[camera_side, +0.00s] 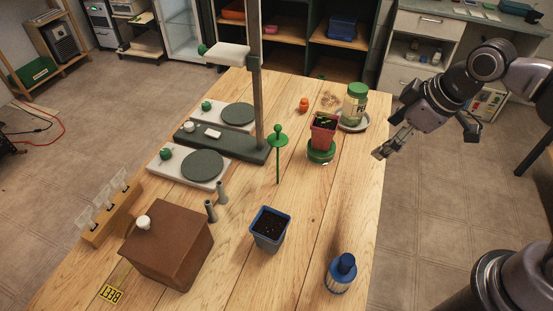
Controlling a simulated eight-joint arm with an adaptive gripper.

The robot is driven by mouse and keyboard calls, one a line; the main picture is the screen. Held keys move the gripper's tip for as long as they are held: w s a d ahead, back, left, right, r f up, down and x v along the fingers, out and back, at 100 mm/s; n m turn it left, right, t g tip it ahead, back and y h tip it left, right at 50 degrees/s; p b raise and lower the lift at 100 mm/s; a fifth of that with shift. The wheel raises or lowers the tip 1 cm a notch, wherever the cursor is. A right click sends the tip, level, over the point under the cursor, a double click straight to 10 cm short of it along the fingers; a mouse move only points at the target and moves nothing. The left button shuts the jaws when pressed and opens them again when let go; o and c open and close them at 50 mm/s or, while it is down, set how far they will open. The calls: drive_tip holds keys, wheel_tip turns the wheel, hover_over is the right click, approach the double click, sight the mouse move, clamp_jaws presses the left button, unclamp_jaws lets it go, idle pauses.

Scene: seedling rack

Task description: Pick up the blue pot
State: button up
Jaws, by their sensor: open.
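The blue pot (269,230) stands upright on the wooden table, right of the brown box. It has a blue rim, a greyish lower body and dark soil inside. Its lower far sides are hidden. My gripper (379,154) is at the table's right edge, up and to the right of the pot and well apart from it. Its fingers point down and to the left, and it is open and empty.
A red pot (323,129) with a seedling sits on a green base. A blue-capped bottle (342,273) stands near the right edge. A green stake (278,150) rises behind the blue pot. A brown box (168,244) is at left. Table between pot and right edge is clear.

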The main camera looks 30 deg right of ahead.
drive_tip(key=w+a+f+n+g, duration=0.1)
drive_tip(key=a+n+g, duration=0.1)
drive_tip(key=a+n, duration=0.4)
drive_tip(key=w+a+f+n+g, duration=0.15)
drive_tip(key=a+n, duration=0.25)
drive_tip(key=a, duration=0.5)
drive_tip(key=n+g+h, duration=0.1)
drive_tip(key=n+g, duration=0.1)
drive_tip(key=n, duration=0.6)
hover_over(267, 228)
drive_tip(key=shift+t, duration=0.25)
wheel_tip(267, 228, down, 6)
drive_tip(key=shift+r, duration=0.15)
drive_tip(key=shift+f+n, duration=0.3)
drive_tip(key=shift+f, duration=0.05)
wheel_tip(267, 228, down, 5)
drive_tip(key=shift+r, duration=0.1)
drive_tip(key=shift+w+d+f, duration=0.1)
drive_tip(key=shift+d+f, duration=0.15)
drive_tip(key=shift+f, duration=1.1)
drive_tip(key=shift+d+f, duration=0.2)
drive_tip(key=shift+f, duration=1.1)
drive_tip(key=c, duration=1.4)
